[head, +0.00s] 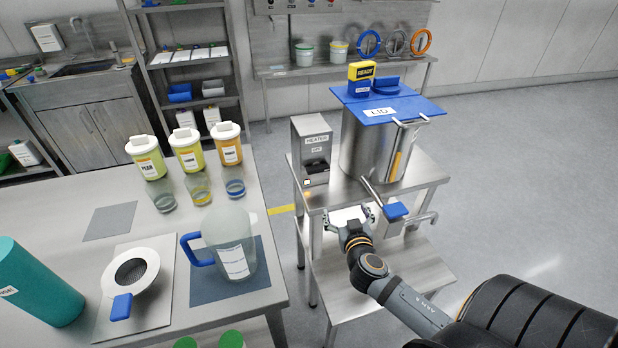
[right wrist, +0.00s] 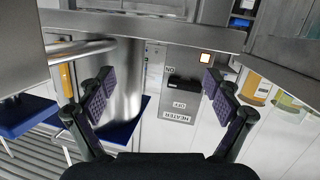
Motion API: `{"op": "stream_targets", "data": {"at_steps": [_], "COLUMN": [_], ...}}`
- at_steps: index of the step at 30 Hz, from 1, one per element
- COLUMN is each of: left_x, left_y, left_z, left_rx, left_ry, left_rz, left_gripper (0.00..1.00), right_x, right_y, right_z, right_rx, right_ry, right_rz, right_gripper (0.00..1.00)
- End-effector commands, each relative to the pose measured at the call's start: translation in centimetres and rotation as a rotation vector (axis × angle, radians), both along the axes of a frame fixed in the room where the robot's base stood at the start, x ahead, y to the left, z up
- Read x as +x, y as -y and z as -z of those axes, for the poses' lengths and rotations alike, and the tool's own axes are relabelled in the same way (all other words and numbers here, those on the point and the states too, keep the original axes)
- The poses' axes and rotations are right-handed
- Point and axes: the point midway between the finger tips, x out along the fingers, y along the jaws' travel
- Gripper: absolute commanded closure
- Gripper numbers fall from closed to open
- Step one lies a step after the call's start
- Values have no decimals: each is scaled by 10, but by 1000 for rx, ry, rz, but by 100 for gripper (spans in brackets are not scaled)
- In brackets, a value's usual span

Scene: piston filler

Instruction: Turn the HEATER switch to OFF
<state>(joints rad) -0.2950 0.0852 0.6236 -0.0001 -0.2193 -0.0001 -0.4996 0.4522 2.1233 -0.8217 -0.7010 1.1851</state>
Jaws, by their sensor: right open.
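The HEATER box (head: 312,138) is a grey metal housing at the left of the steel stand, beside the tank. Its black switch (head: 317,170) sits below the HEATER and OFF labels, near a glowing orange lamp (head: 307,182). The right wrist view shows the box upside down, with the black switch (right wrist: 185,83) between the ON and OFF labels and the lamp (right wrist: 205,57) lit. I cannot tell the switch's exact position. My right gripper (head: 349,214) is open and empty, below and in front of the box, apart from it; its fingers (right wrist: 157,82) frame the switch area. My left gripper is not in view.
The steel tank (head: 365,150) with a blue lid (head: 385,105) stands right of the heater. A pipe and blue handle (head: 395,210) are close to my right gripper. The stand's top edge (head: 400,186) is just above it. A table (head: 75,190) with a jug (head: 230,240) is at left.

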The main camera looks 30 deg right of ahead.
Motion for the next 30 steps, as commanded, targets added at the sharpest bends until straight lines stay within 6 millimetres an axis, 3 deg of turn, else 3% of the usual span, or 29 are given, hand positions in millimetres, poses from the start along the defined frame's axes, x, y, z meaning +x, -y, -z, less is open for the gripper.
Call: {"op": "stream_targets", "data": {"at_steps": [3,7,14,24,30], "left_x": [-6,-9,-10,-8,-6], "left_y": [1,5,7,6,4], "left_z": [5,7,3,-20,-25], "left_rx": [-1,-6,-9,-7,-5], "left_ry": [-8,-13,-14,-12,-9], "left_rz": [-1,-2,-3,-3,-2], "left_gripper": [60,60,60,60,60], "right_x": [17,23,32,99,122], "right_y": [-15,-27,-27,-11,-5], "right_z": [-37,-55,-59,-61,-58], "right_rx": [4,20,27,29,27], "right_ry": [163,236,247,246,244], "right_rz": [-109,-182,-189,-187,-189], "right_gripper": [9,9,9,9,9]}}
